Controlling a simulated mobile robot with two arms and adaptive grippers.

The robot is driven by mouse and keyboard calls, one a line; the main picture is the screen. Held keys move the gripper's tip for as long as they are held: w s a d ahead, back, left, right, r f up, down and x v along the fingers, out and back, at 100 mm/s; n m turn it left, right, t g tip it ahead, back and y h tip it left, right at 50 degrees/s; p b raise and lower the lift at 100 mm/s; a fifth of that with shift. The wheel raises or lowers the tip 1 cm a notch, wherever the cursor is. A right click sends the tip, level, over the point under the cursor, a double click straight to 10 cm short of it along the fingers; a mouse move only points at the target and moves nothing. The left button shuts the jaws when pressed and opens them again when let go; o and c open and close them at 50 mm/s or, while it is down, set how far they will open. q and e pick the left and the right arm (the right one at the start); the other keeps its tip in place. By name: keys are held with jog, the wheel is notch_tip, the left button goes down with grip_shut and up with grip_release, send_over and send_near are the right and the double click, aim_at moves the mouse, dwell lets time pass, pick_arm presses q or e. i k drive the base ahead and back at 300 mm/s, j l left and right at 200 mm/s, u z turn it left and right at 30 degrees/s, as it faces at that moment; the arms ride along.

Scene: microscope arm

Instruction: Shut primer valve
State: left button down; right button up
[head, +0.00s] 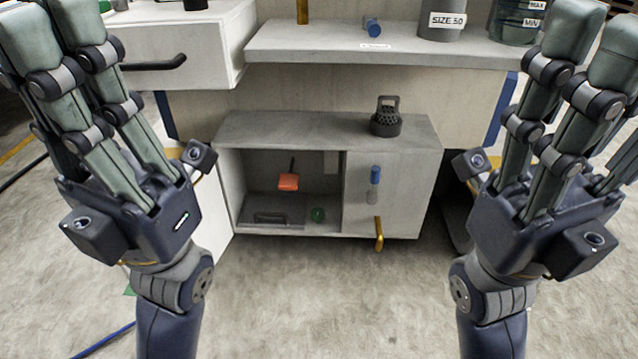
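No part in view carries a readable primer valve label. The low grey cabinet (280,131) ahead has an orange piece (289,182) on a dark stem inside its open bay. On its right front panel is a blue-topped fitting (375,175) with a grey lower part. A brass-coloured handle (379,234) hangs at the panel's lower edge. I cannot tell which of these is the valve. My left gripper (52,38) is open and empty, fingers extended, left of the cabinet. My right gripper (594,42) is open and empty on the right. Both are apart from the cabinet.
A black ridged object with a handle (386,121) stands on the cabinet top. A green piece (317,214) lies in the bay. Above, a shelf (310,45) holds a blue cylinder (372,27) and a "SIZE 50" container (441,20). A drawer (190,45) juts out upper left. The floor in front is clear.

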aim_at(318, 213)
jog(key=i+l+z, duration=0.45)
jog(key=i+l, duration=0.25)
